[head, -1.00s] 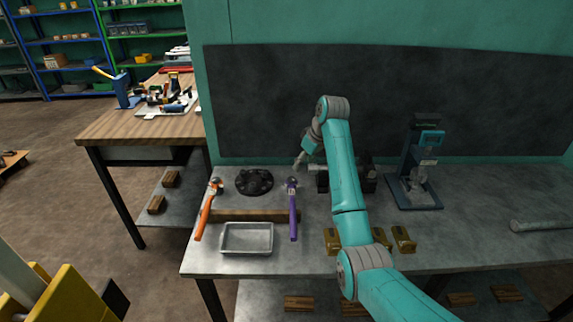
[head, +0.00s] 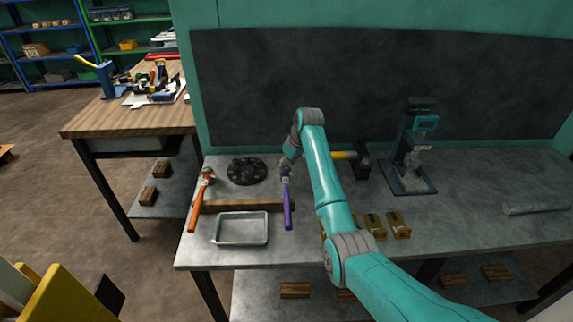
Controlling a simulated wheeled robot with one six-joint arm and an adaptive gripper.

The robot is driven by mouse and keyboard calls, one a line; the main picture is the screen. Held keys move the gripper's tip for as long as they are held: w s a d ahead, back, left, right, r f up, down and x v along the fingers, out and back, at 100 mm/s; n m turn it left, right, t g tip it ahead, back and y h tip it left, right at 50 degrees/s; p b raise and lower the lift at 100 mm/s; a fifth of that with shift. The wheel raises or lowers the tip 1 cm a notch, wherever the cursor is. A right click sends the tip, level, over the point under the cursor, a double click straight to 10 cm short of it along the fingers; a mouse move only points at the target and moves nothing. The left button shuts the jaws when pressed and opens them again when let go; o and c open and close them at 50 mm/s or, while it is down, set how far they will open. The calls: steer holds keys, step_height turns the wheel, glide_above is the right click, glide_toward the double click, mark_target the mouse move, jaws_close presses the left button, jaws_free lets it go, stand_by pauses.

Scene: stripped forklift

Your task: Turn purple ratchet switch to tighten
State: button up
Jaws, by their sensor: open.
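The purple ratchet (head: 287,205) lies on the grey workbench, its handle toward the front edge and its head toward the back, resting across a wooden strip. My gripper (head: 285,161) is just above or behind the ratchet's head, small in the head view and partly merged with it. It is open, and I cannot tell whether it touches the head. The small switch on the ratchet's head is too small to make out. A similar orange ratchet (head: 200,203) lies to the left.
A black round flange (head: 246,170) sits behind the wooden strip (head: 240,206). A metal tray (head: 219,236) lies in front. Brass-coloured blocks (head: 399,226), a blue press (head: 409,170) and a yellow-handled tool (head: 345,155) are to the right.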

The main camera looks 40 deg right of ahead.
steer(key=shift+w+f, duration=0.1)
steer(key=shift+f, duration=0.05)
steer(key=shift+c, duration=0.2)
jaws_close()
steer(key=m, duration=0.2)
steer(key=m+h, duration=0.2)
steer(key=m, duration=0.1)
steer(key=shift+a+m, duration=0.3)
steer(key=m+g+h, duration=0.1)
steer(key=m, duration=0.2)
steer(key=m+h, duration=0.1)
steer(key=m, duration=0.2)
steer(key=shift+w+a+g, duration=0.1)
steer(key=shift+a+g, duration=0.05)
steer(key=shift+g, duration=0.25)
stand_by(0.9)
